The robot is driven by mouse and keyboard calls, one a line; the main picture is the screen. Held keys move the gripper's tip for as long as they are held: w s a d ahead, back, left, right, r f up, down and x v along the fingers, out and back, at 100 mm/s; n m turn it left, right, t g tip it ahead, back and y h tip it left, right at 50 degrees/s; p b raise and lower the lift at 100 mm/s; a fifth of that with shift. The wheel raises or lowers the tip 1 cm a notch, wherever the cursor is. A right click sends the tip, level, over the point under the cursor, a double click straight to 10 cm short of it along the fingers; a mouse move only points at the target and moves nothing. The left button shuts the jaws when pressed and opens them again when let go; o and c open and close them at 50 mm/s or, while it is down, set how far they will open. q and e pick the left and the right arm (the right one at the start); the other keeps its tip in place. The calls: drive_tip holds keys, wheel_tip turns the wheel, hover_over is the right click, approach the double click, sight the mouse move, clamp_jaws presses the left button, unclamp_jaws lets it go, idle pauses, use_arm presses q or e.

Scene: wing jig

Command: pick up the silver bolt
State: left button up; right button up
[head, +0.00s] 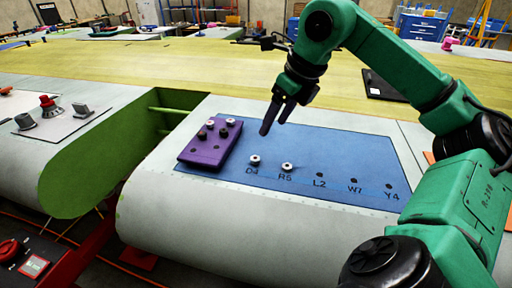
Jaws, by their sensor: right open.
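A purple block (187,152) lies on the blue panel (330,150) on the wing. Two silver bolts, left (210,122) and right (230,122), stand along its far side, with two dark bolts (201,134) (223,133) in front of them. Two more silver bolts sit on the panel, one at D4 (255,160) and one at R5 (287,167). My right gripper (275,122) is open and empty, fingers pointing down. In the picture it is just right of the purple block; its height above the panel is hard to tell. My left gripper is out of view.
Dark holes show at L2 (319,174), W7 (354,180) and Y4 (389,186). A green rib (95,165) stands in an open gap left of the panel. A pale sheet (65,127) with grey and red parts lies farther left. The panel's middle is clear.

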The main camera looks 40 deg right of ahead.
approach(256, 158)
drive_tip(key=a+f, duration=0.1)
drive_tip(key=x, duration=0.2)
drive_tip(key=p+x, duration=0.1)
drive_tip(key=x, duration=0.4)
drive_tip(key=shift+w+d+r, duration=0.1)
drive_tip(key=shift+w+d, duration=0.05)
drive_tip(key=shift+d, duration=0.25)
drive_tip(key=shift+f, duration=0.3)
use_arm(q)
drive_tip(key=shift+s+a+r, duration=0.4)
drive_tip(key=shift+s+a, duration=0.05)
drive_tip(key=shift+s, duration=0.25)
use_arm(e)
drive_tip(key=shift+w+f, duration=0.1)
drive_tip(key=shift+w, duration=0.05)
drive_tip(key=c, duration=1)
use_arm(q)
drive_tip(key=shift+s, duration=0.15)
use_arm(e)
clamp_jaws()
